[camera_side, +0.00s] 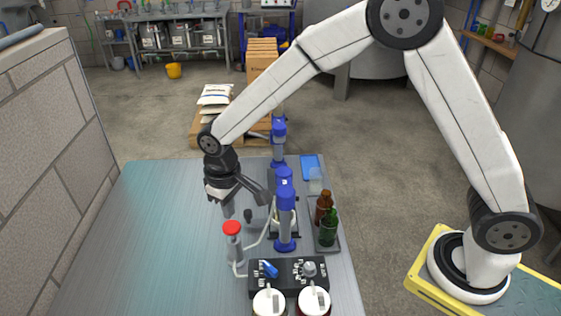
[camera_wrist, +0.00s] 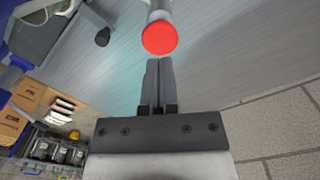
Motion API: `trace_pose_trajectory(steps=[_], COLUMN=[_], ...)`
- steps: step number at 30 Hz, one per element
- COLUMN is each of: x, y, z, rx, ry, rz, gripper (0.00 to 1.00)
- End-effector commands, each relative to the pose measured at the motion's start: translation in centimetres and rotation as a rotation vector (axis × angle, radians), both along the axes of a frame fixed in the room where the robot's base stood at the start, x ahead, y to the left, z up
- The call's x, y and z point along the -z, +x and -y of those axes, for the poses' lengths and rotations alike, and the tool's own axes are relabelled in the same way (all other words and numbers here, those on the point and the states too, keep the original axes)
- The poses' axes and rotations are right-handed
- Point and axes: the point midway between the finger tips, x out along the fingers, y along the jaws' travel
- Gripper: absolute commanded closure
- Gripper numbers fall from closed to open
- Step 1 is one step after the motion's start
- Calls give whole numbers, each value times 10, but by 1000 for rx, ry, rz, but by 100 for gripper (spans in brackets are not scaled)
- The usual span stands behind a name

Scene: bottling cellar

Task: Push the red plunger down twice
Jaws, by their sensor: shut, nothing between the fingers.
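The red plunger (camera_side: 232,228) is a round red cap on top of a pale upright cylinder (camera_side: 233,251) on the metal table. In the wrist view the red plunger (camera_wrist: 159,37) shows just beyond the fingertips, with a gap between them. My gripper (camera_side: 227,208) is shut and empty, pointing down, a little above and behind the plunger in the side view. It also shows in the wrist view (camera_wrist: 158,64), its two fingers together. I cannot tell the exact height of the fingertips over the cap.
Blue-topped fixtures (camera_side: 285,200) stand right of the plunger. A tray (camera_side: 327,245) holds a brown bottle (camera_side: 323,207) and a green bottle (camera_side: 329,228). A black control box (camera_side: 289,273) and two round white-faced gauges are in front. The table's left side (camera_side: 130,240) is clear.

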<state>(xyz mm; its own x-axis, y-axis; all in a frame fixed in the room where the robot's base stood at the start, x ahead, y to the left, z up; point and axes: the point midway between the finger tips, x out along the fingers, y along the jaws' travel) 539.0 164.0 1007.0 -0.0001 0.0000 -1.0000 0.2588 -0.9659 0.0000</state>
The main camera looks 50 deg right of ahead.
Motion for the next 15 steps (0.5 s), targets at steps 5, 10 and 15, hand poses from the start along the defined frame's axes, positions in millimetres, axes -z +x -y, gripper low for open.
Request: trace_pose_trajectory(steps=[5,10,15], x=[-13,-25,-36], y=[0,0,0], z=[0,0,0], rx=[0,0,0], ry=[1,1,1], rz=[2,2,2], gripper=[100,100,100])
